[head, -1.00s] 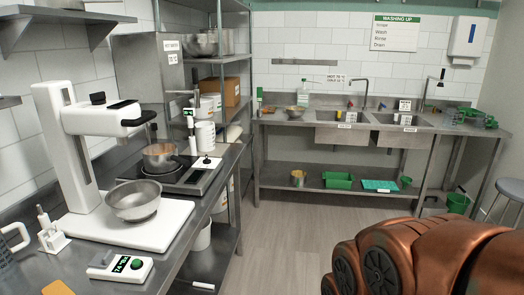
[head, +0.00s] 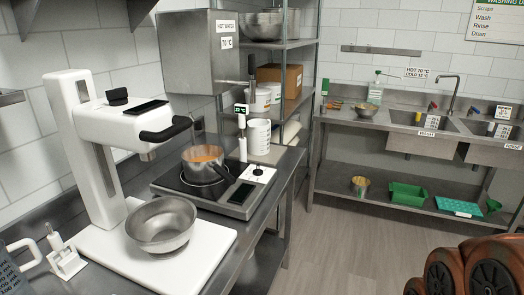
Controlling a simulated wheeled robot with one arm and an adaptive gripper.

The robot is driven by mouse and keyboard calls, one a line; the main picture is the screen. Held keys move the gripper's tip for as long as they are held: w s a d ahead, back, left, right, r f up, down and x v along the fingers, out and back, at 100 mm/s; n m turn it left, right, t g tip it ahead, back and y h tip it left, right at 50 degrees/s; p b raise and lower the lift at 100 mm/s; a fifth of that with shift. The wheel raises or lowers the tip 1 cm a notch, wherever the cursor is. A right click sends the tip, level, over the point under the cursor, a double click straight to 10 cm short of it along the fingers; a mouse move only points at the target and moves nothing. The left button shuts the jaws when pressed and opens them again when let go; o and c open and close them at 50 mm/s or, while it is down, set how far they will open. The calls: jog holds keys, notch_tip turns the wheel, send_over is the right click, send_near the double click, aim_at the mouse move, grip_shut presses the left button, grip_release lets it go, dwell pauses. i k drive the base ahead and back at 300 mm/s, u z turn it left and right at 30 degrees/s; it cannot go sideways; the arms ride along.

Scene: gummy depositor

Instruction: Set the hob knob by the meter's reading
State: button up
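The hob (head: 168,184) is a flat dark-topped unit on the steel bench. A steel pot (head: 203,172) with orange contents stands on it. A small black knob (head: 258,171) sits on a white panel at the hob's right end; its pointer setting is too small to tell. Behind the pot, a meter (head: 241,109) with a small dark display and green characters stands on a white post; I cannot read the value surely. A dark screen (head: 241,193) is on the hob's front. My gripper is not in view; only copper-coloured links of my arm show at lower right.
A white stand mixer (head: 140,122) and a steel bowl (head: 162,224) on its white base occupy the bench left of the hob. A hot water box (head: 190,62) hangs behind. Shelves (head: 285,108) stand beyond. The floor (head: 350,240) right of the bench is clear.

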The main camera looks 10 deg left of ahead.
aim_at(258, 171)
jog(key=i, duration=2.35)
jog(key=u, duration=3.15)
